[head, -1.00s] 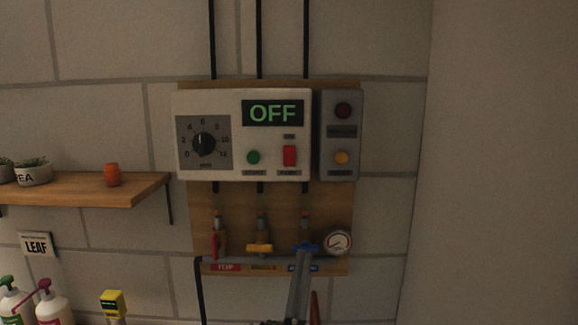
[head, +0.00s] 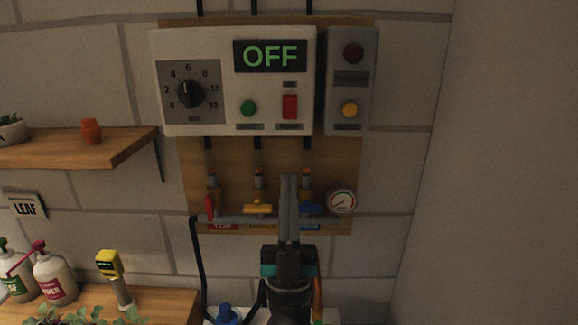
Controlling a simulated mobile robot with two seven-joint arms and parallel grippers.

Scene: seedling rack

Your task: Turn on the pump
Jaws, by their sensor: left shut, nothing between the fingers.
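The white control box (head: 231,125) hangs on a wooden backboard, with its display (head: 270,56) reading OFF. A dial (head: 190,94) is at its left, pointing near straight up. A green button (head: 248,108) and a red switch (head: 290,106) sit below the display; their small labels are too blurred to read. My left gripper (head: 289,178) is shut and empty, pointing up in front of the pipes below the box, under the red switch. It appears apart from the switch. My right gripper is out of view.
A grey box beside it has a dark red lamp (head: 353,53) and a yellow one (head: 350,110). Below are red (head: 210,207), yellow (head: 258,208) and blue (head: 311,209) valve handles and a gauge (head: 341,201). A shelf (head: 80,150) juts out at left. Bottles stand lower left.

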